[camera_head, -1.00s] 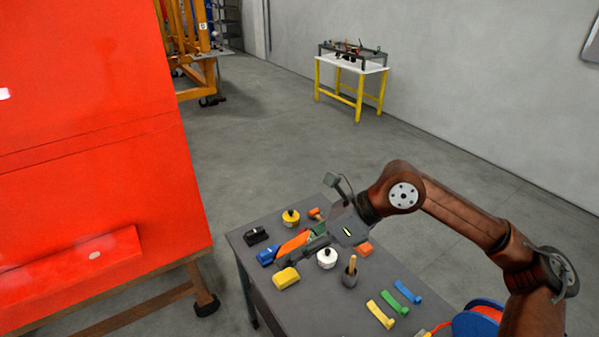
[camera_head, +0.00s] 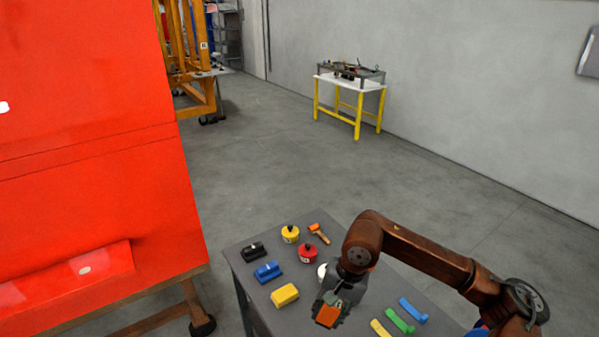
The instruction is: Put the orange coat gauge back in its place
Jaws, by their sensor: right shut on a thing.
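The orange coat gauge (camera_head: 327,315) is in my right gripper (camera_head: 331,301), over the front middle part of the grey table (camera_head: 262,319). The gripper is shut on it and points down, and its fingers partly hide the gauge. I cannot tell whether the gauge touches the tabletop. A yellow block (camera_head: 285,295) lies just left of it. My left gripper is not in view.
Black (camera_head: 254,251) and blue (camera_head: 268,271) blocks, yellow (camera_head: 291,233) and red (camera_head: 307,253) pots and an orange-headed hammer (camera_head: 318,232) lie behind. A white pot (camera_head: 322,271) is partly hidden by my arm. Yellow, green (camera_head: 400,320) and blue strips lie right.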

